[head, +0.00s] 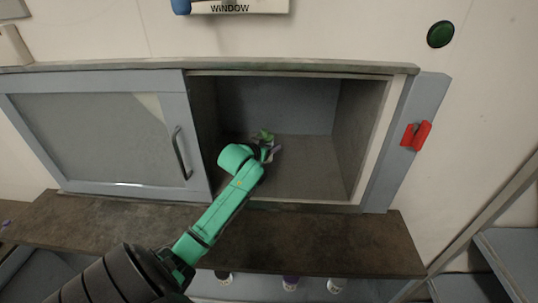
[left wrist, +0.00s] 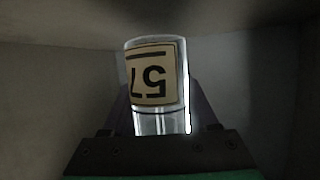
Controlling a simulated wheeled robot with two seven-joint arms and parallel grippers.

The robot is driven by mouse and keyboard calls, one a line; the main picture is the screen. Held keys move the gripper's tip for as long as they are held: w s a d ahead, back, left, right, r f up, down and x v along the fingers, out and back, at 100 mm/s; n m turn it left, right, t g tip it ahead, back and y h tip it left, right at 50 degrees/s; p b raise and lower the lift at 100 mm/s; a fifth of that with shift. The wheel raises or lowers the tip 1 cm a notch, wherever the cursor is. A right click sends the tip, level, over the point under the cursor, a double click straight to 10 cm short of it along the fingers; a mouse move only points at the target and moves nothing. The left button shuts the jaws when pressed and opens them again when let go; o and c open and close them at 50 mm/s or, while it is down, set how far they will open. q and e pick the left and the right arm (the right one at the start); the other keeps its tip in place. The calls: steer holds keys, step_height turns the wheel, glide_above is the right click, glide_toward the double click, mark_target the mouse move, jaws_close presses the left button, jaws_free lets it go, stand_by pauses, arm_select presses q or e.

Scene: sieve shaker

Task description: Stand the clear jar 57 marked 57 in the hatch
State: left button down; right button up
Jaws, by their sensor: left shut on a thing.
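The clear jar 57 (left wrist: 160,112) fills the middle of the left wrist view, with a tan label reading 57 upside down in that picture. My left gripper (head: 270,147) is shut on the jar and reaches inside the open hatch (head: 310,165). In the head view the arm and gripper hide most or all of the jar, so I cannot tell whether its base touches the hatch floor. My right gripper is not in view.
The hatch's sliding door (head: 95,140) stands to the left of the opening. A red latch (head: 416,135) is on the right frame. A dark ledge (head: 330,235) runs below. Small bottles (head: 290,283) stand under it. The hatch floor right of the gripper is free.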

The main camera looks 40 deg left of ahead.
arm_select(q)
steer(key=f, duration=0.4)
steer(key=shift+s, duration=0.2)
steer(key=shift+f, duration=0.25)
steer(key=shift+c, duration=0.8)
jaws_free()
steer(key=shift+f, duration=0.1)
steer(key=shift+d, duration=0.1)
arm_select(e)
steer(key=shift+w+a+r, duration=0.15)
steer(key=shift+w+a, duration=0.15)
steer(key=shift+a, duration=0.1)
arm_select(q)
steer(key=v, duration=1.2)
steer(key=shift+b, duration=0.35)
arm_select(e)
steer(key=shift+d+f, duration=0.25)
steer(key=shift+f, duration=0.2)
